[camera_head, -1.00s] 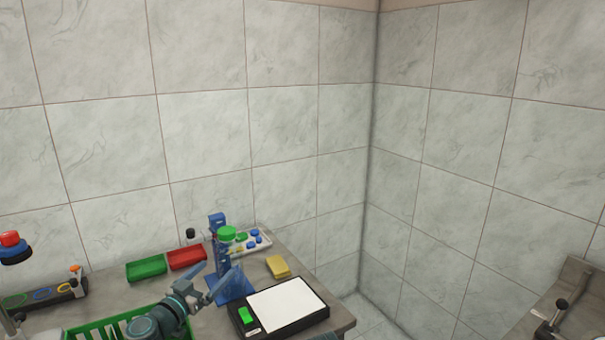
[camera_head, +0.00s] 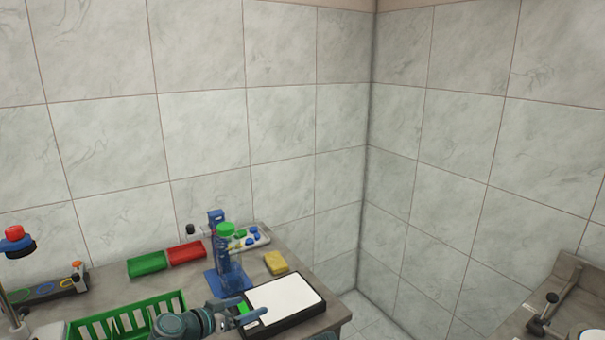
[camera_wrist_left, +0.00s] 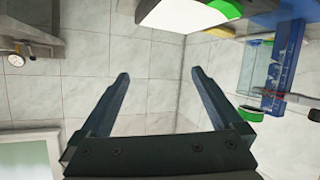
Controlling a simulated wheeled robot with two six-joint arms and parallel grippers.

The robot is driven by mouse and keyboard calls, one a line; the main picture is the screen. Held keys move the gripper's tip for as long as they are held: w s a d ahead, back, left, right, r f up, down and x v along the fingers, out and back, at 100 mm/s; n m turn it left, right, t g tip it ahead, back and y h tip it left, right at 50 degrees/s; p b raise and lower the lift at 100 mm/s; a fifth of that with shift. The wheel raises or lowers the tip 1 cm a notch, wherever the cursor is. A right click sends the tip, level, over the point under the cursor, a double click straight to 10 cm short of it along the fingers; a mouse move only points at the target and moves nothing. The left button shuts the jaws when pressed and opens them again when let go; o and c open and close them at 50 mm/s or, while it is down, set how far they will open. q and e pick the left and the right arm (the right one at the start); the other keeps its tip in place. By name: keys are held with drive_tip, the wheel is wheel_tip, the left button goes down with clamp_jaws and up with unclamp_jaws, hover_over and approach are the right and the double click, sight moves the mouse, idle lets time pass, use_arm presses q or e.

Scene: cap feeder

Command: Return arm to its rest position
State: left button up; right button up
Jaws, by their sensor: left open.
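My left gripper (camera_head: 254,310) is low in the head view, at the front left corner of the black-framed white pad (camera_head: 287,301). In the left wrist view its two fingers (camera_wrist_left: 160,75) are spread wide with nothing between them, only tiled wall behind. The blue feeder stand (camera_head: 233,281) with a clear tube and a green cap (camera_head: 226,229) on top stands upright behind the gripper, apart from it. The stand also shows at the right of the left wrist view (camera_wrist_left: 286,62). My right gripper is not in view.
A green basket (camera_head: 128,312) stands left of my gripper. Green (camera_head: 147,264) and red (camera_head: 187,252) trays, a yellow block (camera_head: 276,262) and a tray of caps (camera_head: 262,231) lie further back. A lamp-like stand with a red top (camera_head: 14,232) is at the far left.

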use_arm(q)
drive_tip(key=s+d+f+n+g+y, duration=0.1)
drive_tip(key=s+d+f+g+y, duration=0.15)
drive_tip(key=s+f+g, duration=0.5)
drive_tip(key=s+a+f+n+g+y, duration=0.3)
drive_tip(key=s+a+f+n+y, duration=0.15)
drive_tip(key=s+f+y, duration=0.2)
drive_tip(key=s+d+r+m+p, duration=0.4)
drive_tip(key=s+d+r+p, duration=0.1)
drive_tip(key=d, duration=0.5)
drive_tip(key=shift+s+d+r+g+y+p, duration=0.4)
drive_tip(key=shift+r+p, duration=0.1)
drive_tip(key=shift+r, duration=0.1)
